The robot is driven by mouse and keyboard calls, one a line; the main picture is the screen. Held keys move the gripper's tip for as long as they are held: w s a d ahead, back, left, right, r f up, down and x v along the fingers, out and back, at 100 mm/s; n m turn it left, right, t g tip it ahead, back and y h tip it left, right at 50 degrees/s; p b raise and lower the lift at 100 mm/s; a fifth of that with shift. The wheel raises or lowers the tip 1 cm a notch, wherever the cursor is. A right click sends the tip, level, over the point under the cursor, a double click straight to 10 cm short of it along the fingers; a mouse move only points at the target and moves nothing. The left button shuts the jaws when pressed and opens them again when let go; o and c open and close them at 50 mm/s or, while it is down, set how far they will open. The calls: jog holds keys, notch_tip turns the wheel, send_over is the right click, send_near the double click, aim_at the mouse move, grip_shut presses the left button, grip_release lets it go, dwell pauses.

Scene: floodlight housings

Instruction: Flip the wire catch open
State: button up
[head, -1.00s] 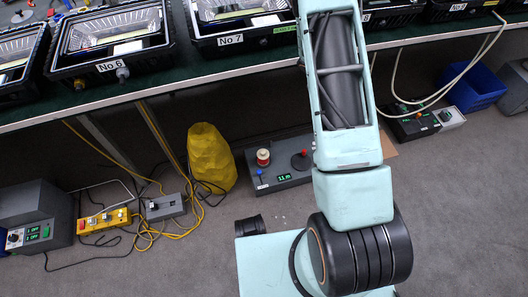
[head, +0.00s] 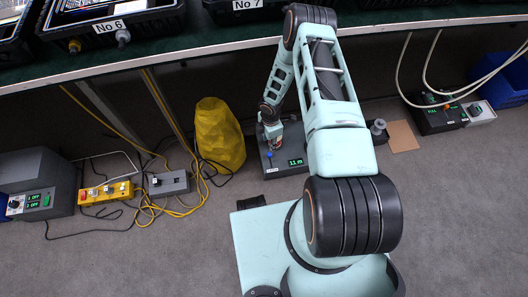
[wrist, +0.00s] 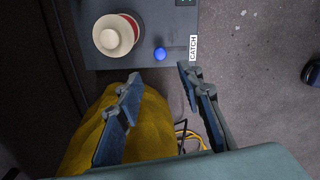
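The wire catch shows as a small blue knob (wrist: 159,54) on a thin lever, beside a white label reading CATCH (wrist: 194,47), on a dark grey box (wrist: 120,62). In the head view the blue knob (head: 269,154) sits at the box's left end, left of a green display (head: 295,162) reading 11 m. My gripper (wrist: 158,76) is open and empty, its two blue-padded fingers apart. In the wrist view the knob appears just beyond and between the fingertips, with no contact visible. In the head view my gripper (head: 273,143) is over the box and partly hides its top.
A cream and red spool (wrist: 116,35) stands on the box close to the knob. A yellow sack (head: 220,135) stands just left of the box. The bench (head: 150,70) with floodlight housings overhangs behind. Yellow cables (head: 203,180) lie on the floor further left.

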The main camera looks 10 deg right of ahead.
aim_at(269, 154)
notch_tip(269, 154, down, 10)
jog(key=b, duration=0.3)
jog(key=shift+d, duration=0.1)
jog(key=shift+c, duration=0.6)
grip_shut()
